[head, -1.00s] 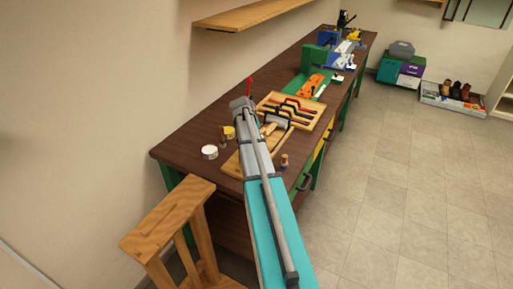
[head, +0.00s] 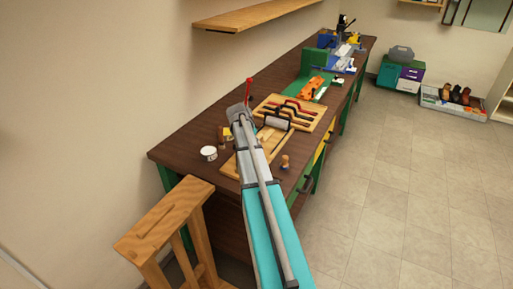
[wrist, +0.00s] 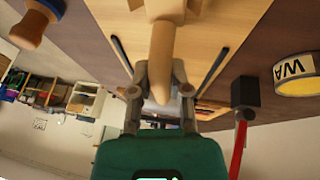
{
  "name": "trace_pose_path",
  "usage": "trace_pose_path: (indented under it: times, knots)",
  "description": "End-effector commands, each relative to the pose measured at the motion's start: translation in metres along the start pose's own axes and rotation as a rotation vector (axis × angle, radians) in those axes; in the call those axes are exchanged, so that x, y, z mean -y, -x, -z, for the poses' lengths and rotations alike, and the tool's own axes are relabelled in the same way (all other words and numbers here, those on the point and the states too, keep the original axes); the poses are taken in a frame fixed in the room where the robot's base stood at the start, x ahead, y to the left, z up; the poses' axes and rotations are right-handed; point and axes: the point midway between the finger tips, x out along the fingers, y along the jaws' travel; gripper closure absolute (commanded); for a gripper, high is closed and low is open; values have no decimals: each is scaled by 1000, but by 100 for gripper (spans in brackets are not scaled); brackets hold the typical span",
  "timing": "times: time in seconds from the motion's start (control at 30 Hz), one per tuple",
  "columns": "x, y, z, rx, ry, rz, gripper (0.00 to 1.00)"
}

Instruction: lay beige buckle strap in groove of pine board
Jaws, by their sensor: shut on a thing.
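My gripper (wrist: 160,92) shows at the lower middle of the wrist view, its two fingers on either side of a beige tapered piece, which I take to be the buckle strap (wrist: 163,45). The fingers are shut on it. The strap's narrow end points toward the gripper and its wide end runs to the top edge. The pine board (wrist: 205,50) lies behind it, with a dark strip along each side. The groove is hidden behind the strap. In the head view the board (head: 240,160) lies on the bench, partly covered by my arm, and the strap is hard to make out.
The dark bench (head: 190,150) also holds a white roll (head: 208,153), a small wooden-knobbed tool (head: 285,162) and a tool board (head: 305,121). The wrist view shows a yellow tape roll (wrist: 297,75) and a red-handled tool (wrist: 240,140) to the right. A wooden stand (head: 165,220) is in front.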

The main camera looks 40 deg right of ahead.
Motion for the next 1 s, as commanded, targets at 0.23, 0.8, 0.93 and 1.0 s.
trace_pose_path:
  times: [0.23, 0.8, 0.93, 1.0]
  knots:
    - [3, -13, -6, 0, 0, 0, 100]
    - [3, -14, -6, 0, 0, 0, 56]
    - [3, -14, -6, 0, 0, 0, 42]
    - [3, -14, -6, 0, 0, 0, 42]
